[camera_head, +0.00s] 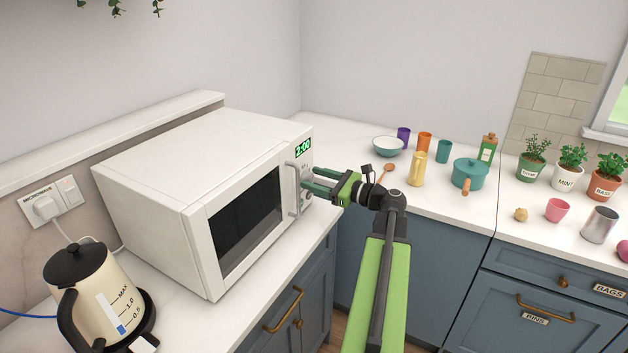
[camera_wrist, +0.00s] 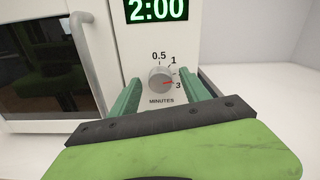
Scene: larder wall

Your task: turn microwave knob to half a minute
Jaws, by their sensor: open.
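The white microwave (camera_head: 160,150) stands on the counter with its door shut, and its display (camera_head: 303,148) reads 2:00. In the wrist view the silver knob (camera_wrist: 160,79) sits below the display, with 0.5, 1 and 3 marked around it and MINUTES printed underneath. Its red pointer is turned to the right, close to the 3 and short of it. My gripper (camera_wrist: 165,95) is open, with one green finger on each side of the knob in the picture. I cannot tell whether the fingers touch it. In the head view the gripper (camera_head: 322,186) is at the microwave's control panel, partly covering it.
The microwave's door handle (camera_wrist: 88,62) is just left of the knob. A kettle (camera_head: 88,290) stands at the front left. Cups, a teal pot (camera_head: 469,174), a bowl (camera_head: 388,146) and potted herbs stand on the counter to the right.

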